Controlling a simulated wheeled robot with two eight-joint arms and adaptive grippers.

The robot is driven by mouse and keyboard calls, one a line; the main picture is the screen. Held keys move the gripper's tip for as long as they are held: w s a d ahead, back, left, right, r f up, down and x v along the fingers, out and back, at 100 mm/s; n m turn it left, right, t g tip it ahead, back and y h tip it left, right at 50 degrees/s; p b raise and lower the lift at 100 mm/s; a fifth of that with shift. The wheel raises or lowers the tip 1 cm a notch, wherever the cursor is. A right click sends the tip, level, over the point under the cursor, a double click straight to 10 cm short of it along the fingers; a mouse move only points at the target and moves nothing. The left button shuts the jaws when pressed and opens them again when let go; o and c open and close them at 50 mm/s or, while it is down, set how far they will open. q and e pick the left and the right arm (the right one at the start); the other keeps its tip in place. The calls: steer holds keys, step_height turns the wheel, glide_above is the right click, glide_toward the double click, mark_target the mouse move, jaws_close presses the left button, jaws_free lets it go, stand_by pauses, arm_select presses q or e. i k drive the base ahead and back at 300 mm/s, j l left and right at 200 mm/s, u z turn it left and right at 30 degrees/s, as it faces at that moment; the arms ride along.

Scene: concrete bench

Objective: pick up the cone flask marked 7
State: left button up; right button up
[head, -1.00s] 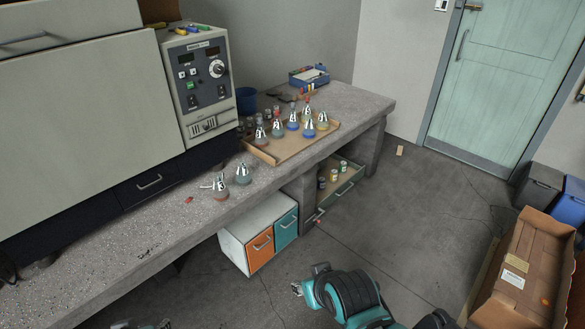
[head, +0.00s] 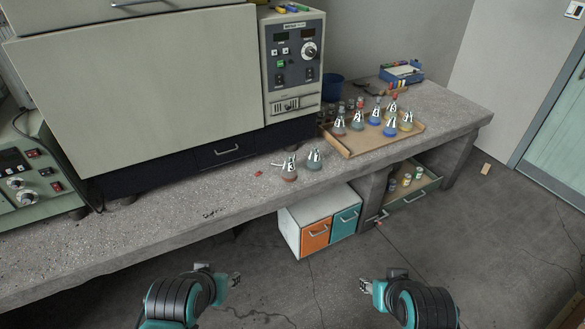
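Several cone flasks with pale number marks stand on the bench; the marks are too small to read surely, so I cannot tell which is the 7. My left gripper (head: 235,281) and my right gripper (head: 364,285) are low in the picture, in front of the bench, away from every flask. Their fingers are too small to judge.
A grey oven-like cabinet with a control panel (head: 296,60) stands behind the flasks. A blue cup (head: 333,86) and a blue box (head: 401,73) are farther back. Below the bench are a small cabinet (head: 315,235) and an open drawer (head: 410,199) holding small jars.

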mark_target(313, 163)
steer(key=i+l+z, duration=0.35)
steer(key=i, duration=0.55)
steer(key=i+j+z, duration=0.1)
steer(key=i+z, duration=0.2)
steer(key=i, duration=0.55)
